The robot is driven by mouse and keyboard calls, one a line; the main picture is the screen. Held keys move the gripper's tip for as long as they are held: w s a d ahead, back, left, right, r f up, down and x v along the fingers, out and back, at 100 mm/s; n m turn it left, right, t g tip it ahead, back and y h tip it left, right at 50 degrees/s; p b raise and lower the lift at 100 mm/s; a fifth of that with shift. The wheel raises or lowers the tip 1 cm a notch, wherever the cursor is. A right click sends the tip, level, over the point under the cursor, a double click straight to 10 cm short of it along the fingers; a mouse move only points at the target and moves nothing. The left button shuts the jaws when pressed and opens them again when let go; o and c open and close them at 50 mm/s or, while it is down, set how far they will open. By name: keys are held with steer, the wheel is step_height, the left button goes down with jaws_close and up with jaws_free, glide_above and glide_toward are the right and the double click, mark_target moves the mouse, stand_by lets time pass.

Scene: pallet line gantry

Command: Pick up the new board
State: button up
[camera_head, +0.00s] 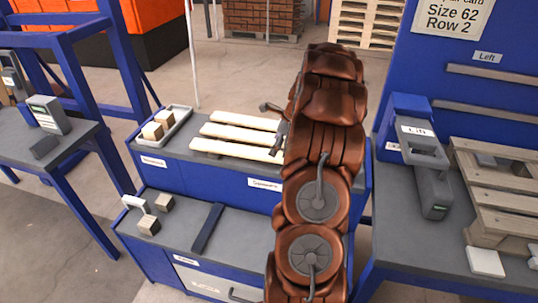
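Three pale new boards lie side by side on the grey top of a blue cart: a far board (245,121), a middle board (238,134) and a near board (235,150). My copper-coloured arm crosses the picture and hides the space just to their right. Dark parts of my gripper (277,124) show at the right ends of the boards, partly behind the arm. Whether the fingers touch a board or are closed on one is hidden.
A tray with wooden blocks (166,123) sits left of the boards. The cart's lower shelf holds a dark bar (208,228) and blocks (149,224). At right, a table carries a wooden pallet (500,205) and a grey tool (434,195). Another table (50,150) stands at left.

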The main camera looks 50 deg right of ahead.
steer(key=x, duration=0.3)
steer(key=shift+w+a+f+p, duration=0.2)
steer(key=shift+f+p, duration=0.1)
steer(key=shift+p, duration=0.1)
steer(key=c, duration=1.4)
steer(key=shift+r, duration=0.1)
steer(key=shift+s+r+b, duration=0.1)
steer(key=shift+r+b, duration=0.6)
steer(key=shift+r, duration=1.05)
steer(key=s+a+r+b, duration=0.1)
steer(key=s+a+b, duration=0.2)
steer(key=s, duration=1.2)
steer(key=shift+a+r, duration=0.2)
steer(key=shift+a, duration=0.7)
